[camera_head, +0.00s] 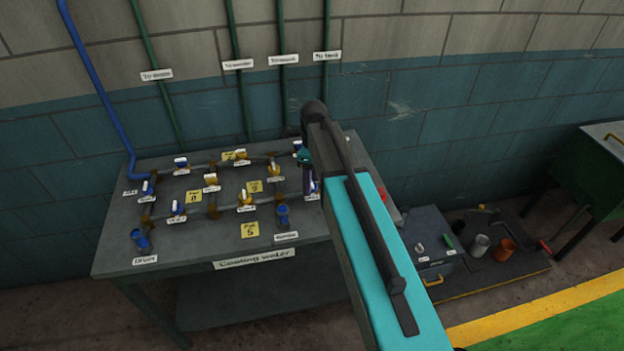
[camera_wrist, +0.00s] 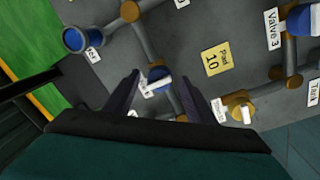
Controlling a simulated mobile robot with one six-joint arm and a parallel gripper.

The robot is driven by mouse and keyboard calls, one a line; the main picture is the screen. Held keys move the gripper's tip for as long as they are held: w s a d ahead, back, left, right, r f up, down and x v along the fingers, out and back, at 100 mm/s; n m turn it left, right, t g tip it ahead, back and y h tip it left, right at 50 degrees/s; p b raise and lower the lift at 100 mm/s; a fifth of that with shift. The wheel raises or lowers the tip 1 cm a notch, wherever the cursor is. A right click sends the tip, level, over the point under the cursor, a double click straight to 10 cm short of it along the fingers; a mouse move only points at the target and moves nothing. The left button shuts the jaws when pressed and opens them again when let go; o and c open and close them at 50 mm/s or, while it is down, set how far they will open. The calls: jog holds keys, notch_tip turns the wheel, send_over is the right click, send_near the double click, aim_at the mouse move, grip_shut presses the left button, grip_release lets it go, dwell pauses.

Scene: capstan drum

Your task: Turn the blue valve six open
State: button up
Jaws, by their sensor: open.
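In the wrist view a blue valve (camera_wrist: 158,76) with a white lever handle sits on a grey pipe. A small label beside it is partly hidden, so I cannot read its number. My gripper (camera_wrist: 160,90) is open, with one dark finger on either side of this valve in the picture. I cannot tell whether the fingers touch it. In the head view my gripper (camera_head: 306,165) is over the right part of the bench, and my arm hides much of that area.
The bench (camera_head: 180,258) labelled "Cooling water" carries pipes, several blue and yellow valves and yellow tags. A valve labelled "Valve 3" (camera_wrist: 300,20) and a yellow valve (camera_wrist: 238,106) are near my gripper. A blue cup-like fitting (camera_wrist: 76,39) stands at upper left. Green pipes run up the wall behind.

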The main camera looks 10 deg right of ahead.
jog(key=shift+c, duration=0.4)
jog(key=c, duration=0.9)
jog(key=shift+c, duration=0.2)
jog(key=shift+n, duration=0.4)
jog(key=n+b, duration=0.1)
jog(key=n, duration=0.3)
jog(key=shift+b, duration=0.3)
jog(key=n+b, duration=0.1)
jog(key=n, duration=0.3)
jog(key=shift+a+n+h, duration=0.15)
jog(key=shift+n+h, duration=0.15)
jog(key=n+b, duration=0.1)
jog(key=n, duration=0.7)
jog(key=shift+n+b, duration=0.3)
